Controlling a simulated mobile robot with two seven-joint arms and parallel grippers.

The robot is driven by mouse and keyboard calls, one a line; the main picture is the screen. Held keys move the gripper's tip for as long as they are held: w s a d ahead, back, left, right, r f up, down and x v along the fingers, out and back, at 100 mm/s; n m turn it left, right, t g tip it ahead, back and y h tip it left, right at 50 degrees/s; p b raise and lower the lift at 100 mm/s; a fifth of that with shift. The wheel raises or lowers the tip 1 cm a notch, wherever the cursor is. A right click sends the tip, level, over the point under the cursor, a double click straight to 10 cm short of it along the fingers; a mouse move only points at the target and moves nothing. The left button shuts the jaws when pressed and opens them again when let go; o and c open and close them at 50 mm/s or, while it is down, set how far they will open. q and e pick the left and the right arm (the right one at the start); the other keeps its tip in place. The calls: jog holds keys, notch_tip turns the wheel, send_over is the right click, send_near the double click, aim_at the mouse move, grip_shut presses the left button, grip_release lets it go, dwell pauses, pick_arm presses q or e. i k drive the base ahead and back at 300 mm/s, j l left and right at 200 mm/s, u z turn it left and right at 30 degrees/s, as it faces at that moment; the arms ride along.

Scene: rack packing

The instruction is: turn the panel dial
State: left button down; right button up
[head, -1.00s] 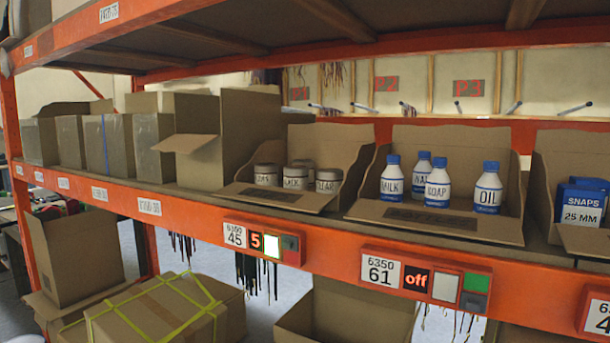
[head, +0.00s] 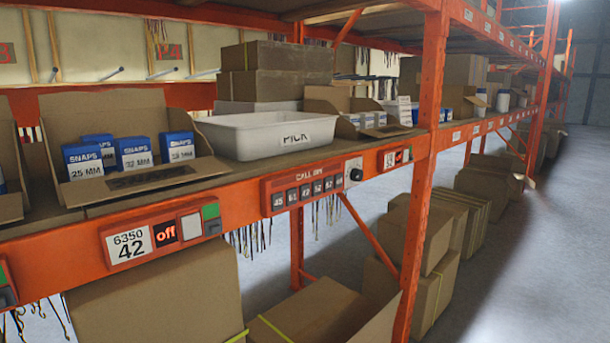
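The panel dial (head: 356,174) is a small black knob on a light plate. It sits on the front of the orange shelf beam, at the right end of the red "CALL ON" panel (head: 305,192). That panel carries a row of several small numbered tiles. Neither of my grippers is in the head view, and nothing touches the dial.
A white "PICK" tray (head: 246,134) stands on the shelf above the panel. A box of blue SNAPS packs (head: 134,153) is to its left. A "42" label unit reading off (head: 160,235) is on the beam. An orange upright (head: 422,190) stands right of the dial.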

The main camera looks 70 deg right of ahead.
aim_at(356, 174)
jog(key=l+z, duration=0.2)
jog(key=z, duration=0.3)
jog(key=k+l+z, duration=0.1)
jog(key=z, duration=0.35)
jog(key=l+z, duration=0.25)
jog(key=l, duration=0.25)
jog(key=i+l+z, duration=0.25)
jog(key=l, duration=0.25)
jog(key=k, duration=0.1)
